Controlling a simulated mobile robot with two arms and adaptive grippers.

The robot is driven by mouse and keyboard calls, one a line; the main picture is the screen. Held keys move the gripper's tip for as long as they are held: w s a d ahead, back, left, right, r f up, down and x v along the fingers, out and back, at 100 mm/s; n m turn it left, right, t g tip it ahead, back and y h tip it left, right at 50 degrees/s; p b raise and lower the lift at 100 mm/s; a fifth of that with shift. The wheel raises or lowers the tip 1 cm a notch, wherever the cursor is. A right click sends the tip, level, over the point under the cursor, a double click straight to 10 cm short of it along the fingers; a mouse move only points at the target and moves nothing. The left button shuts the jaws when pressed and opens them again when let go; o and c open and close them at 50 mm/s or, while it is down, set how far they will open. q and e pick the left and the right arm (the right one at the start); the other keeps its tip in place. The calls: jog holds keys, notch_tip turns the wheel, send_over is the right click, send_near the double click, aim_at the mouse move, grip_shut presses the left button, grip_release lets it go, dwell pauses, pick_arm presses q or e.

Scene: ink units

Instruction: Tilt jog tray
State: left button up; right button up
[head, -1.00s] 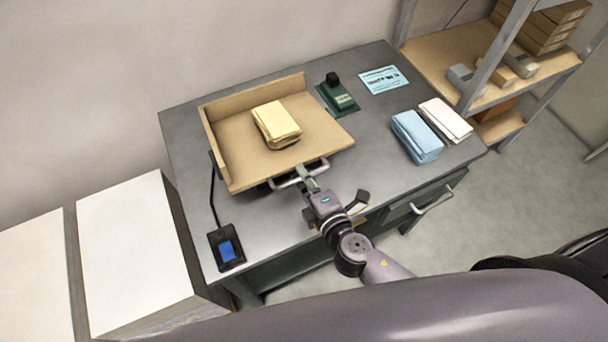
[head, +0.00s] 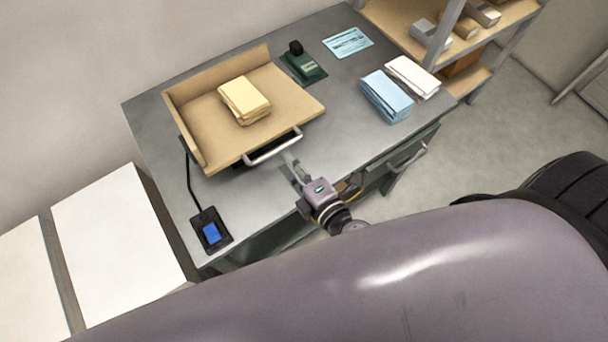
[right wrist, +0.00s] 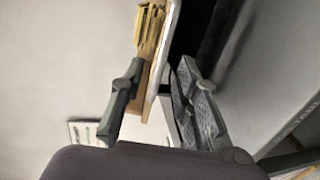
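The jog tray (head: 205,127) is a tan wooden board with raised walls at its back and left. It sits on the grey bench, with a stack of yellow paper (head: 244,99) on it. A metal bar handle (head: 272,148) runs along its front edge. My right gripper (head: 290,163) is just in front of the handle, apparently apart from it. In the right wrist view its fingers (right wrist: 150,95) are spread with nothing gripped; the tray edge (right wrist: 160,65) and yellow paper (right wrist: 150,28) show beyond them. I cannot tell the tray's exact tilt. My left gripper is out of view.
A black pad with a blue face (head: 211,232) lies at the bench's front left, cabled toward the tray. A green device (head: 303,65), a light-blue card (head: 348,42), blue paper (head: 386,96) and white paper (head: 412,77) lie behind and right. White-topped boxes (head: 115,240) stand left.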

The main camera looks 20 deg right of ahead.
jog(key=v, duration=0.6)
dwell(0.4)
